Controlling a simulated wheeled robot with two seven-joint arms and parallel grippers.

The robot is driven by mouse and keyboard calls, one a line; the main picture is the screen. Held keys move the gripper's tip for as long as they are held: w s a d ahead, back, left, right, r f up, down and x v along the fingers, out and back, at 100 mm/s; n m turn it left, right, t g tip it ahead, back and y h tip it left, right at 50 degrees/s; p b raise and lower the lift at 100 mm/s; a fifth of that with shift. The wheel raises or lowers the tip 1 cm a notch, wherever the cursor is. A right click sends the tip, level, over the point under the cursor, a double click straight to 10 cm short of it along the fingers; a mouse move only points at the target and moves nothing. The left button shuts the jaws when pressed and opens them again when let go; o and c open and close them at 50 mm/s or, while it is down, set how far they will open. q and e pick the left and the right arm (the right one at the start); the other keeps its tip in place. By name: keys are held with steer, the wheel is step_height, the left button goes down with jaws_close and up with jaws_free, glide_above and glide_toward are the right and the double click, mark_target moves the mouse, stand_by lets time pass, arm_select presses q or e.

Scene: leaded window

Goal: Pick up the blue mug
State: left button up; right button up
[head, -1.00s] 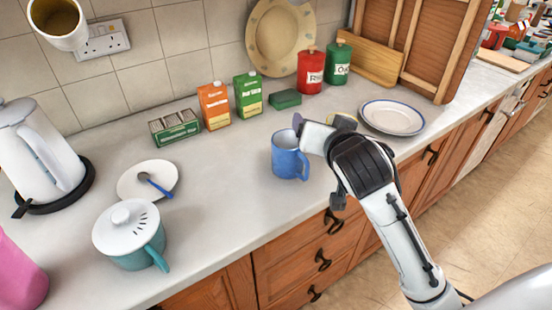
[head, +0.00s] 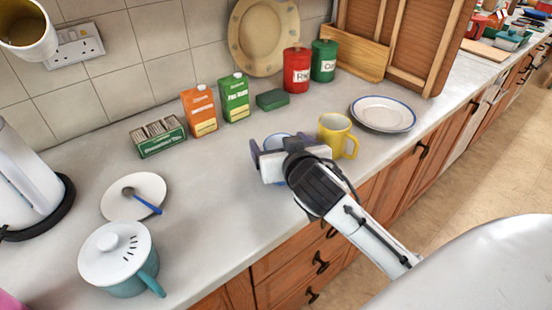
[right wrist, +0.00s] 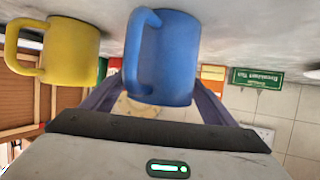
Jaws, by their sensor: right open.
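The blue mug (head: 278,139) stands on the counter, mostly hidden behind my right gripper in the head view. My right gripper (head: 271,147) is open at the mug. In the right wrist view, which is upside down, the blue mug (right wrist: 175,55) appears between the two fingers of the right gripper (right wrist: 160,92), one on each side. Its handle points toward the left and the camera. I cannot tell whether a finger touches the mug. My left gripper is not in view.
A yellow mug (head: 338,133) stands close to the right of the gripper, and a plate (head: 383,114) is beyond it. A green box (head: 158,137), cartons and canisters line the wall. A teal lidded pot (head: 120,262) is front left. The counter between pot and gripper is clear.

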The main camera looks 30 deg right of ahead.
steer(key=shift+w+d+f, duration=0.1)
steer(key=shift+w+f, duration=0.15)
steer(key=shift+w, duration=0.25)
steer(key=shift+r, duration=0.1)
steer(key=shift+s, duration=0.15)
steer(key=shift+c, duration=0.5)
steer(key=c, duration=1.2)
